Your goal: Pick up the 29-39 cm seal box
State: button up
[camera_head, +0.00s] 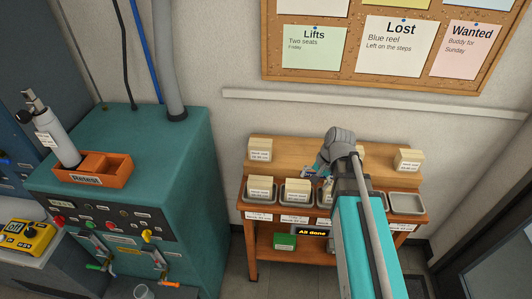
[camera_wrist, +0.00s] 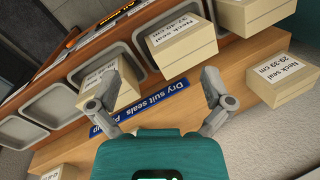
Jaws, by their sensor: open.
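The cream box labelled neck seal 29-39 cm (camera_wrist: 278,80) stands on the wooden bench top at the right of the wrist view. The back-left box (camera_head: 260,149) in the head view seems to be the same one, but its label is too small to read. My gripper (camera_wrist: 162,82) is open over the bench, with nothing between its fingers. The 29-39 cm box is right of and apart from the right finger. In the head view my gripper (camera_head: 318,168) is partly hidden by my arm.
Another seal box (camera_wrist: 108,88) is close by the left finger. More boxes (camera_wrist: 180,40) stand in grey trays along the bench front; other trays (camera_wrist: 82,60) are empty. A blue sign (camera_wrist: 152,104) lies below my gripper. A teal machine (camera_head: 150,145) stands left of the bench.

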jog(key=w+a+m+y+b, duration=0.2)
jog(key=w+a+m+y, duration=0.25)
jog(key=w+m, duration=0.4)
jog(key=m+y+b, duration=0.2)
jog(key=m+y, duration=0.3)
send_near(264, 142)
jog(key=d+r, duration=0.1)
jog(key=d, duration=0.1)
jog(key=shift+s+a+r+h, duration=0.2)
jog(key=shift+s+r+h, duration=0.05)
jog(key=b+x, duration=0.4)
jog(key=x, duration=0.4)
jog(key=shift+w+d+f, duration=0.1)
jog(key=shift+a, duration=0.45)
jog(key=shift+f+b, duration=0.15)
jog(key=shift+b, duration=0.2)
